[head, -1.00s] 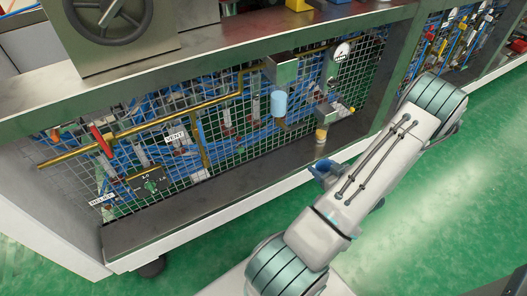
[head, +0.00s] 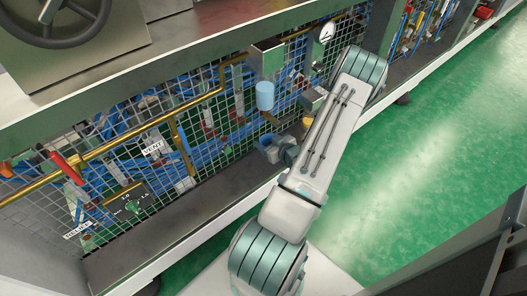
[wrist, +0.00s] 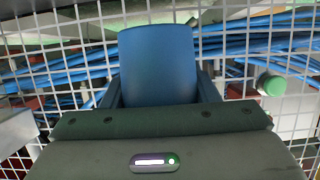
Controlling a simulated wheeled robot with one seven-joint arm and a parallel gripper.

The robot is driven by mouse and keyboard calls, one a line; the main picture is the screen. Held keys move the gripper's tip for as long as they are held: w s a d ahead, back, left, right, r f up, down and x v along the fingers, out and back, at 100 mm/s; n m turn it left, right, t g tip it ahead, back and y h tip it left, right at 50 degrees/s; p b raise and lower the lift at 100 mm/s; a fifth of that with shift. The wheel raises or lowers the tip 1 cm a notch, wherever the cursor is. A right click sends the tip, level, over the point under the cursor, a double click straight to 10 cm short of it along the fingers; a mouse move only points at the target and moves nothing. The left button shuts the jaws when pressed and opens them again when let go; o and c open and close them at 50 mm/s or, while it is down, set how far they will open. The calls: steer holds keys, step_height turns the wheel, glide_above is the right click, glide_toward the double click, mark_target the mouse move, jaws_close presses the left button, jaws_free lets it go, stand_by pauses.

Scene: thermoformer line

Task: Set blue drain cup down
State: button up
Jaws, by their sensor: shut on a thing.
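The blue drain cup (wrist: 157,62) fills the middle of the wrist view, held between the two fingers of my gripper (wrist: 158,92). In the head view the cup (head: 268,142) shows small and partly hidden beside my arm, in front of the wire mesh and close above the dark ledge. I cannot tell whether its base touches the ledge (head: 170,214). My gripper is shut on the cup, and the fingers flank it left and right.
A light-blue cylinder (head: 264,96) hangs under a grey box on the mesh, just above the cup. A brass pipe (head: 125,131) with a red handle (head: 67,168) runs along the mesh. Blue hoses lie behind it. The ledge left of the cup is clear.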

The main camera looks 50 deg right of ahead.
steer(key=shift+w+a+f, duration=0.1)
steer(key=shift+w+f, duration=0.35)
steer(key=shift+w, duration=0.2)
steer(key=shift+f+b, duration=1.1)
steer(key=shift+f, duration=0.8)
steer(key=shift+f, duration=0.2)
steer(key=o, duration=1)
steer(key=shift+o, duration=0.2)
